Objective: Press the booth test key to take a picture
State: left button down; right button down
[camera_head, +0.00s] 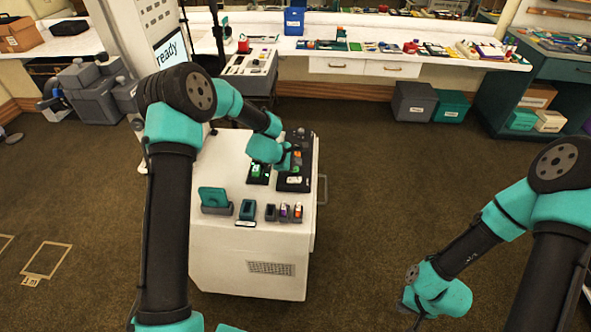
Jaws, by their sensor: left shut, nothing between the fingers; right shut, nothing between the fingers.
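A white console cart (235,258) stands in the middle, with small dark control pads on top. One dark pad (258,180) carries a green key; another dark panel (293,184) beside it has a white label and an orange part. I cannot tell for sure which is the test key. My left gripper (291,163) is shut and empty, low over these pads and partly covering them; contact cannot be made out. The booth screen (170,48) reads "ready". My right gripper (406,307) is shut and empty, low at the right, away from the cart.
A teal stand (214,197), a teal block and small grey holders line the cart's near edge. A long white counter (430,58) with many small items runs along the back. Bins (413,101) sit under it. Carpet right of the cart is clear.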

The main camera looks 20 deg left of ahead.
aim_at(296, 170)
dwell(0.4)
pick_arm(q)
jog(key=shift+f, duration=0.4)
jog(key=shift+f, duration=0.4)
dwell(0.9)
jog(key=shift+r, duration=0.85)
jog(key=shift+r, duration=0.1)
jog(key=shift+r, duration=2.35)
